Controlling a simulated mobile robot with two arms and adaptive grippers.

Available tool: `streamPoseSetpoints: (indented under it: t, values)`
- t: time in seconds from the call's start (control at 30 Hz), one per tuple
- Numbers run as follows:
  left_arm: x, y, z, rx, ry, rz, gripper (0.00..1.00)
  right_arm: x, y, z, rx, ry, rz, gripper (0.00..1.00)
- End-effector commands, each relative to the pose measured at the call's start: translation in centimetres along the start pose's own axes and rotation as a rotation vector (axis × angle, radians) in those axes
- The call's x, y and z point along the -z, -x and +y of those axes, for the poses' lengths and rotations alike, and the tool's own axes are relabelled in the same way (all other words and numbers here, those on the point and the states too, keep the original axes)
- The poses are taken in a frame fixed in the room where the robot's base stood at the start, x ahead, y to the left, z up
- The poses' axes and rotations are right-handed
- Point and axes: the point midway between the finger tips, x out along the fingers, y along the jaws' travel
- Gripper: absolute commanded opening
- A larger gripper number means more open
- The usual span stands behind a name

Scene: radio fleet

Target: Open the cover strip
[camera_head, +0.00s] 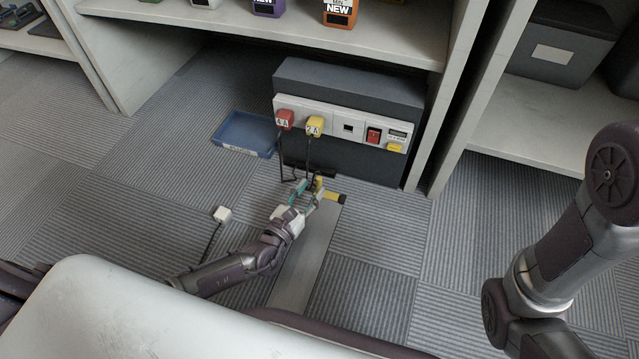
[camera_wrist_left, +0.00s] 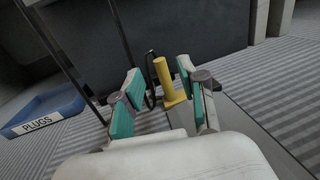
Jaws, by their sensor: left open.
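The grey cover strip (camera_head: 308,252) lies on the carpet, running from under my body toward the dark unit. Its far end carries a yellow and black marking (camera_head: 334,198) and an upright yellow peg handle (camera_head: 319,182). My left gripper (camera_head: 309,189) is low over the strip's far end, open, with its teal finger pads around the peg. In the left wrist view the yellow peg (camera_wrist_left: 163,82) stands between the open fingers (camera_wrist_left: 158,88), with a gap to each pad. The strip (camera_wrist_left: 238,120) shows flat to the right there. My right arm shows at the right; its gripper is out of view.
The dark unit (camera_head: 345,150) under the shelf holds a red plug (camera_head: 284,119) and a yellow plug (camera_head: 315,126), whose cords hang beside my left gripper. Carpet right of the strip is clear.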

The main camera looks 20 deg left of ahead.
Motion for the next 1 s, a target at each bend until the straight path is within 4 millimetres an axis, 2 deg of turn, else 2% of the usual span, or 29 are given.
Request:
streamPoseSetpoints:
  t: [0.03, 0.1, 0.3, 0.67, 0.77, 0.93, 1.0]
  values:
    - [0.4, -1.2, -0.1, -0.001, 0.002, -0.004, 0.41, 0.3, 0.9, -0.2, 0.0, 0.0, -0.001, 0.0]
    - [0.3, -2.4, 0.0, -0.001, 0.002, -0.004, 0.41, 0.5, 1.4, -0.3, 0.0, 0.0, -0.001, 0.0]
    - [0.2, -4.5, 0.0, -0.001, 0.002, -0.001, 0.41, 0.8, 2.2, -0.5, 0.0, 0.0, 0.0, 0.0]
    - [0.0, -5.1, 0.0, 0.0, 0.002, 0.001, 0.41, 0.8, 2.2, -0.5, 0.001, 0.0, 0.0, 0.0]
    - [0.0, -5.1, 0.0, 0.0, 0.002, 0.001, 0.28, 0.8, 2.2, -0.5, 0.001, 0.0, 0.0, 0.0]
    - [0.0, -5.1, 0.0, 0.0, 0.002, 0.001, 0.0, 0.8, 2.3, -0.5, 0.0, 0.0, -0.001, 0.0]
    - [0.0, -5.1, 0.0, 0.0, 0.002, 0.001, 0.0, 0.8, 2.3, -0.5, 0.0, 0.0, -0.001, 0.0]
